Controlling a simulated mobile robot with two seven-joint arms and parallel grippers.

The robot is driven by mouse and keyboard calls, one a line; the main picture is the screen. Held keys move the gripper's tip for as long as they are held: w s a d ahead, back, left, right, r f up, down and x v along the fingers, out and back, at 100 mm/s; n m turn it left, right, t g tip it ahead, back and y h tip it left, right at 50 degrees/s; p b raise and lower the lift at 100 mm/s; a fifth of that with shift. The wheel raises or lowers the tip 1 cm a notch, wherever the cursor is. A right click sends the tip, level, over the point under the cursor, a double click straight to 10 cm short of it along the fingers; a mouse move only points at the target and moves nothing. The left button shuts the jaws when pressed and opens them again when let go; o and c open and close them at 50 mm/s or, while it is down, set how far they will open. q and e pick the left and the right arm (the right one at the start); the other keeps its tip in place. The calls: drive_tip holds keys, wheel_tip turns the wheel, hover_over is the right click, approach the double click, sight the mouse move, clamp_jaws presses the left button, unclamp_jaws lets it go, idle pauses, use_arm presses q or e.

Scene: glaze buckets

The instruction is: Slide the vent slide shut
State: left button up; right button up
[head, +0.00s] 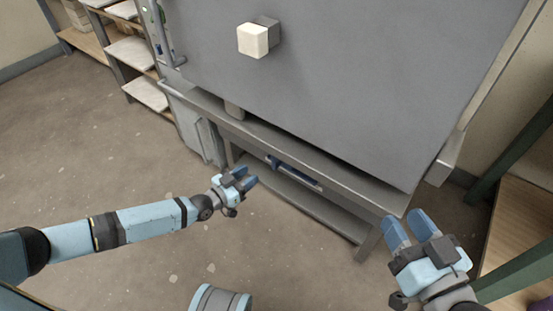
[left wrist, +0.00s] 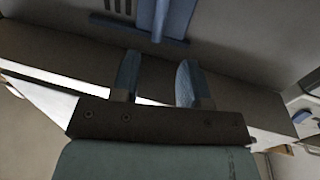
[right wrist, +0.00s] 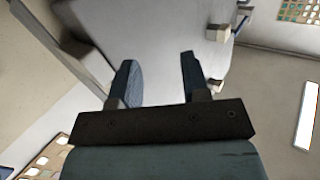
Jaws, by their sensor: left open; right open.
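The vent slide (head: 295,172) is a narrow slotted strip low under the big grey kiln front, with a blue tab (head: 273,162) at its left end. In the left wrist view, its blue upright handle (left wrist: 174,18) stands on a blue plate (left wrist: 142,34), with dark vent slots (left wrist: 117,6) showing to the left. My left gripper (head: 246,178) is open and empty, a little left of the tab and apart from it. In the left wrist view its fingers (left wrist: 158,66) point toward the handle. My right gripper (head: 407,222) is open and empty at the kiln's lower right corner.
The kiln's grey door (head: 350,70) with a pale square knob (head: 255,40) fills the upper middle. A steel stand (head: 320,212) carries it. Shelves (head: 130,55) stand at the back left, a wooden-shelved rack (head: 515,220) at right.

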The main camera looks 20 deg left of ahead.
sight(274, 166)
use_arm(q)
drive_tip(key=b+x, duration=0.3)
drive_tip(key=x, duration=0.7)
drive_tip(key=shift+w+d+b, duration=0.25)
drive_tip(key=shift+b, duration=0.15)
use_arm(e)
drive_tip(key=w+n, duration=0.1)
drive_tip(key=d+n+t+y, duration=0.1)
drive_tip(key=n, duration=0.1)
drive_tip(key=shift+w+d+r, duration=0.15)
drive_tip(key=shift+w+r, duration=0.1)
drive_tip(key=shift+w, duration=0.15)
use_arm(q)
clamp_jaws()
drive_tip(key=shift+r, duration=0.1)
use_arm(e)
drive_tip(key=shift+r, duration=0.15)
